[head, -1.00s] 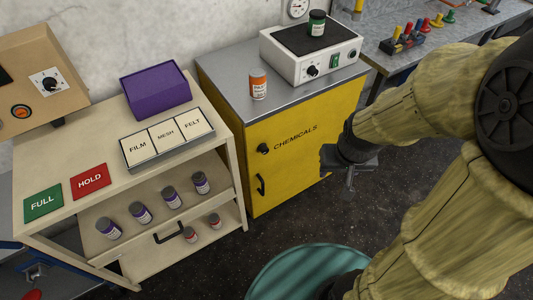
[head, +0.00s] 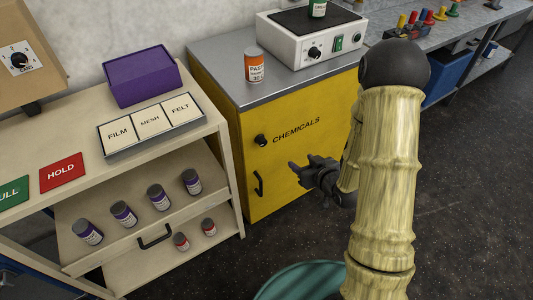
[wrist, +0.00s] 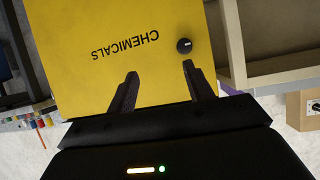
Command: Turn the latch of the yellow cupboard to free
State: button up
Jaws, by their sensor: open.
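The yellow cupboard (head: 300,160) marked CHEMICALS stands at the middle of the head view, its door shut. Its latch, a round black knob (head: 261,140), sits on the upper left of the door, above a black handle (head: 258,184). In the wrist view the door appears upside down, and the latch (wrist: 184,46) shows a small pale mark, just beyond one fingertip. My gripper (head: 292,174) is open and empty in front of the door, to the right of and below the latch in the head view. The fingers in the wrist view (wrist: 159,68) are spread wide and touch nothing.
A beige shelf cart (head: 228,150) with several jars stands left of the cupboard. An orange-labelled jar (head: 254,66) and a white device (head: 310,48) stand on the cupboard top. A teal drum (head: 290,282) is at the bottom. Dark floor lies right of the cupboard.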

jog(key=s+a+f+m+t+y+b, duration=0.1)
jog(key=s+a+f+t+y+b, duration=0.1)
jog(key=s+f+t+y+b, duration=0.1)
notch_tip(320, 180, down, 3)
jog(key=shift+r+m+t+y+b, duration=0.15)
jog(key=shift+m+t+y+b, duration=0.15)
jog(key=shift+t+y+b, duration=0.5)
jog(key=shift+g, duration=0.3)
jog(key=b, duration=0.3)
send_near(264, 144)
jog(key=x, duration=0.9)
jog(key=shift+r, duration=0.1)
